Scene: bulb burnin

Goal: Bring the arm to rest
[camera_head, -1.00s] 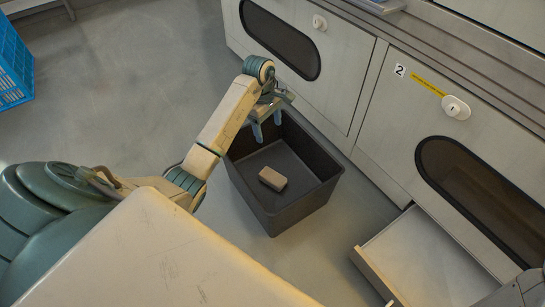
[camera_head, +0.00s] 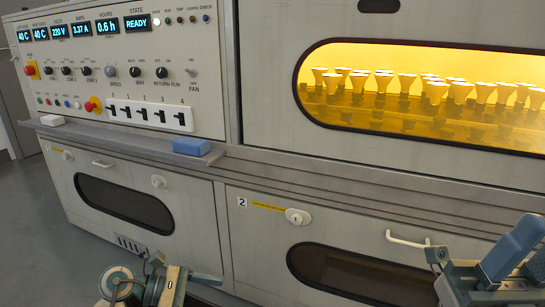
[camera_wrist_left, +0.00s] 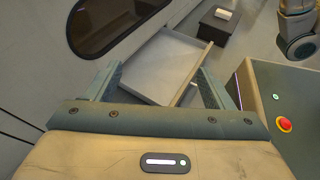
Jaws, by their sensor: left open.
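My left arm (camera_head: 150,286) shows at the bottom left of the head view, in front of the lower cabinet. Its fingertips are not clear there. In the left wrist view my left gripper (camera_wrist_left: 162,88) is open, with its two fingers wide apart and nothing between them. Beyond the fingers lies an open, pale, empty-looking drawer (camera_wrist_left: 168,62). My right gripper (camera_head: 505,258) stands at the right edge of the head view with blue fingers upward; its opening is unclear.
The cabinet front carries a control panel (camera_head: 120,65) reading READY, a ledge with a blue block (camera_head: 191,146) and a lit window (camera_head: 420,95) with several bulbs. A dark box (camera_wrist_left: 218,22) stands beyond the drawer. My base with a red button is on the right.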

